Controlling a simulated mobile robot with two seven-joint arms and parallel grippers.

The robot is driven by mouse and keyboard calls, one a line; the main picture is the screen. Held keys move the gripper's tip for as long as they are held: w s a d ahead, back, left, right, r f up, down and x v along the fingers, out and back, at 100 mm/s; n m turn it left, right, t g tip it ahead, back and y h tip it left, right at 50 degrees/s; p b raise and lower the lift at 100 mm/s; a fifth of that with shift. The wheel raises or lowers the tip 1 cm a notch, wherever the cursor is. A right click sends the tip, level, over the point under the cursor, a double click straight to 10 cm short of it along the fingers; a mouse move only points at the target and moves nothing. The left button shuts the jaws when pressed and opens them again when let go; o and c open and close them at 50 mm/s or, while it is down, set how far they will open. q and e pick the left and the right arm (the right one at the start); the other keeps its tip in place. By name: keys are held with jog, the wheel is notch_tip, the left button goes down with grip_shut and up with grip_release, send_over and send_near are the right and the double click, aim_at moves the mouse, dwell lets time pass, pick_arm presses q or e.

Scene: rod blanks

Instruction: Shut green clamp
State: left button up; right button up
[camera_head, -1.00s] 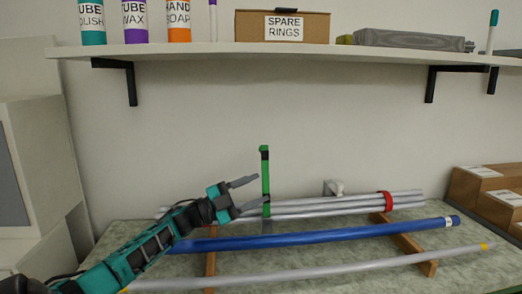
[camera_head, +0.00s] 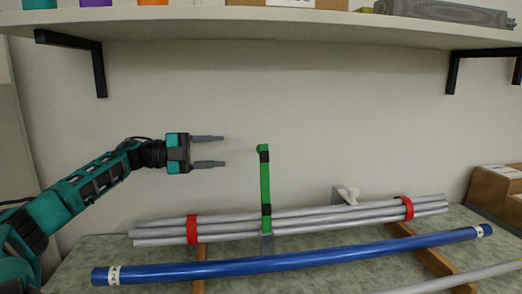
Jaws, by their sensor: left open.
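The green clamp (camera_head: 265,185) stands upright at the middle of a bundle of grey rods (camera_head: 330,221). Its green arm points up from the bundle, with a black piece near its top and another near its foot. My left gripper (camera_head: 224,151) is to the left of the upper part of the clamp arm. Its two fingers are apart, point right and hold nothing. A gap shows between the fingertips and the clamp. My right gripper is not in view.
Red bands (camera_head: 192,229) circle the bundle near both ends. A blue rod (camera_head: 300,260) and a grey rod lie in front on wooden supports (camera_head: 437,263). A shelf (camera_head: 280,27) overhangs the back. Cardboard boxes (camera_head: 495,186) stand at the right.

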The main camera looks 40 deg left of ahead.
aim_at(262, 149)
pick_arm(q)
jog(key=shift+p+x, duration=0.8)
jog(key=shift+x, duration=5.25)
grip_shut()
